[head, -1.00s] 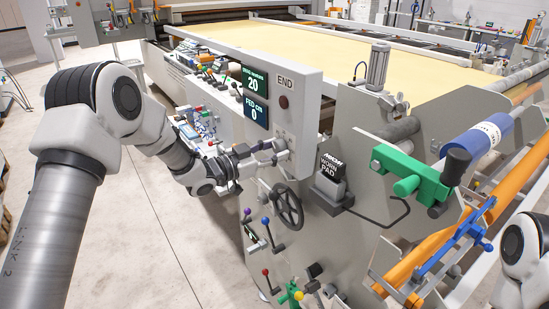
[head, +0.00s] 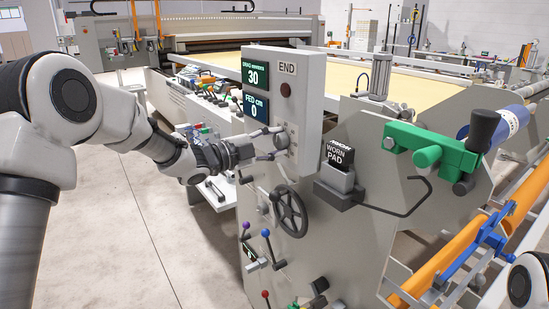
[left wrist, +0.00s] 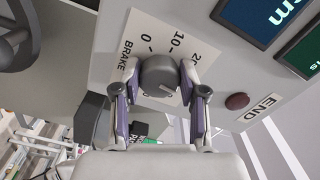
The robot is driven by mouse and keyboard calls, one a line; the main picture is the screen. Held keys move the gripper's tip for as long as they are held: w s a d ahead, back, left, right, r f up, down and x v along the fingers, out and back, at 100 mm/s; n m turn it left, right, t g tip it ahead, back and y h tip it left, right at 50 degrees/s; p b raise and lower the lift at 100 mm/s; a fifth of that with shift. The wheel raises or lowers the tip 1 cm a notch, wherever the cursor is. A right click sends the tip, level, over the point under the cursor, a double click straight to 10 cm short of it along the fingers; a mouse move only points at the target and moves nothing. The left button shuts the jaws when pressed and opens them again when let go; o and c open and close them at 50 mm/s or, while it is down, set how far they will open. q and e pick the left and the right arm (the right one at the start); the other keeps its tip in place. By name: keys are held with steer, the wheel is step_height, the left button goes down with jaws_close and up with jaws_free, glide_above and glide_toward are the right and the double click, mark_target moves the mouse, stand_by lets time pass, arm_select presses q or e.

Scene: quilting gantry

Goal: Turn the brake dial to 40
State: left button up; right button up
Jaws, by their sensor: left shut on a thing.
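The brake dial (left wrist: 158,75) is a dark grey round knob on a white plate marked BRAKE, with 0, 10 and part of 20 showing in the left wrist view. In the head view the dial (head: 282,139) is on the front face of the grey control box. My left gripper (head: 272,145) is shut on the dial, one finger on each side of it, as the left wrist view also shows. Higher marks on the plate are hidden or out of view. The upper green display (head: 254,73) reads 30. My right gripper is not in view.
The lower display (head: 254,104) reads FED cm 0. A dark red END button (head: 286,90) is beside the displays. A black handwheel (head: 291,211) and several coloured levers are below the dial. A WORN PAD block (head: 340,157) is to the right. Open floor is at left.

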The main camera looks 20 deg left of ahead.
arm_select(q)
steer(key=m+b, duration=0.5)
steer(key=b, duration=0.1)
steer(key=shift+f, duration=0.2)
steer(key=shift+r+m+b, duration=0.25)
steer(key=shift+m+b, duration=1)
steer(key=shift+m, duration=0.05)
steer(key=o, duration=1.1)
steer(key=shift+o, duration=0.2)
steer(key=shift+s+r, duration=0.1)
steer(key=v, duration=1.1)
steer(key=shift+s+a, duration=0.3)
